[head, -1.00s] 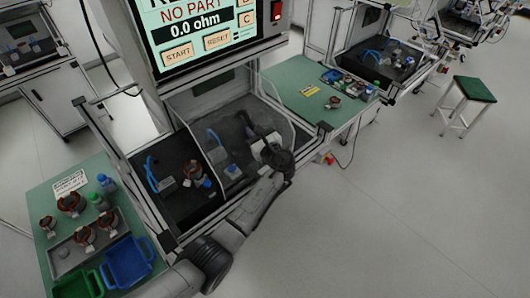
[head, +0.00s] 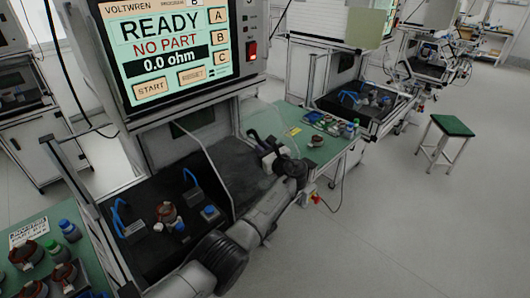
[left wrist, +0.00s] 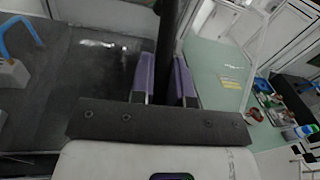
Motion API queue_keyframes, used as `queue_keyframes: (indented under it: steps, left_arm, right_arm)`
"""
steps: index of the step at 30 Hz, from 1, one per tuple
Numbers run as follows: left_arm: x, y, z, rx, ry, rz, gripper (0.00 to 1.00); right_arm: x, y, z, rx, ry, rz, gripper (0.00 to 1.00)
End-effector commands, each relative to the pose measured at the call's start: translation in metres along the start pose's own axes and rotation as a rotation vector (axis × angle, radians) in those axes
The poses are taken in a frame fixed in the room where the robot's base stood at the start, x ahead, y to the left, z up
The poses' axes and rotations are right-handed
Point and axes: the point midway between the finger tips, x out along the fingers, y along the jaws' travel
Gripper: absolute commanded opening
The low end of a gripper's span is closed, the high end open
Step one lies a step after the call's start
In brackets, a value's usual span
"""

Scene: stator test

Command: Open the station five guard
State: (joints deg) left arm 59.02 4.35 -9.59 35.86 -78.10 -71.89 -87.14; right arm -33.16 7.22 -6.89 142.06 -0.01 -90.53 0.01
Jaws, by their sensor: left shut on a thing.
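The station five guard (head: 232,160) is a clear panel over the right part of the test bay, under the READY / NO PART screen. My left arm reaches in from below, and my left gripper (head: 262,148) is at the guard's right side. In the left wrist view its purple fingertips (left wrist: 164,75) are shut on a dark upright bar (left wrist: 166,35), which looks like the guard's handle. The bay's left part shows open, with a copper-wound stator (head: 166,212) and a blue-topped block (head: 210,213) on its black floor. My right gripper is not in view.
A green bench (head: 325,148) with small parts lies right of the bay. At the lower left, more stators and bottles (head: 70,230) stand on another green bench. A green-topped stool (head: 452,125) stands at right on open floor.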

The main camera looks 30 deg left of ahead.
Motion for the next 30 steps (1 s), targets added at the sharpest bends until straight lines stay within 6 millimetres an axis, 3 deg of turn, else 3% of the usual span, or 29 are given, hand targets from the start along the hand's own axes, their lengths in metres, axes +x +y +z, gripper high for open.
queue_keyframes:
  steps: [5,6,8,17,23,30]
  left_arm:
    - [0.000,0.000,0.000,0.000,0.000,0.001,0.00]
    - [0.000,0.000,0.000,0.000,0.000,0.001,0.20]
    - [0.000,0.000,0.000,0.000,0.000,0.001,0.25]
    - [-0.003,0.000,0.000,0.000,0.000,0.000,0.26]
    - [-0.029,-0.001,0.002,0.000,0.001,-0.003,0.26]
    - [-0.077,0.000,0.001,-0.001,0.001,-0.002,0.26]
  right_arm:
    - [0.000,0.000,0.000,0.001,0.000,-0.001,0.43]
    - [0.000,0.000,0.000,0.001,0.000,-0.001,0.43]
    - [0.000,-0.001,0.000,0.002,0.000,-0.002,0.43]
    - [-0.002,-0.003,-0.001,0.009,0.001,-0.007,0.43]
    - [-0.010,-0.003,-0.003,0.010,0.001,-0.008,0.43]
    - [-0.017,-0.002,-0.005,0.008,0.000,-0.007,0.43]
